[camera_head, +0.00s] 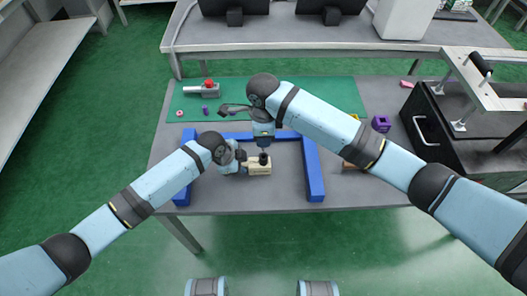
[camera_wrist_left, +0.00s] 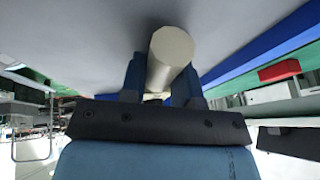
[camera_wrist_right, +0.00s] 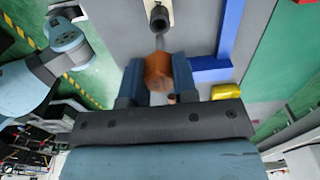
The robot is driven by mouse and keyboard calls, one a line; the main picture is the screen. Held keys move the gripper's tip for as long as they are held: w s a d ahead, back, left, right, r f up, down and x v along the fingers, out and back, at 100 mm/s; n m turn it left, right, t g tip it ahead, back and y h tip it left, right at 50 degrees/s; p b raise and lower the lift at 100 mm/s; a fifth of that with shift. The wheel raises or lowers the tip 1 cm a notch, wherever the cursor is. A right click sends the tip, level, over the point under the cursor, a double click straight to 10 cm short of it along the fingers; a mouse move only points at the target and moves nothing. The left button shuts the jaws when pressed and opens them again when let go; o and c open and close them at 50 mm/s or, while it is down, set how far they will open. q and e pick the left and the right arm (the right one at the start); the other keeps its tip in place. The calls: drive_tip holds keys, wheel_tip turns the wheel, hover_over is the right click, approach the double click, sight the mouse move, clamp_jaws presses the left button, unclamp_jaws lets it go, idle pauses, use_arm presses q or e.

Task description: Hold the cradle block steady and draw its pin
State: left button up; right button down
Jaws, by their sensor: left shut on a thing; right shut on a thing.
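The cream cradle block (camera_head: 258,168) stands on the grey table inside a blue frame, with a dark collar (camera_wrist_right: 160,18) on top. My left gripper (camera_head: 242,161) is at the block's left end. In the left wrist view it is shut on a cream round bar (camera_wrist_left: 171,50), apparently the block's handle. My right gripper (camera_head: 263,141) is above the block. In the right wrist view it is shut on the orange-brown knob (camera_wrist_right: 158,72) of the pin. The grey pin shaft (camera_wrist_right: 160,44) runs from the knob toward the collar; whether its tip is inside, I cannot tell.
The blue frame (camera_head: 315,180) borders the block on the left, back and right. A purple block (camera_head: 380,124) lies to the right. A red-topped fixture (camera_head: 208,89) stands on the green mat (camera_head: 335,90). A dark box (camera_head: 435,125) stands at the table's right end.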

drive_tip(key=shift+r, duration=0.75)
use_arm(q)
drive_tip(key=o, duration=1.1)
drive_tip(key=v, duration=1.2)
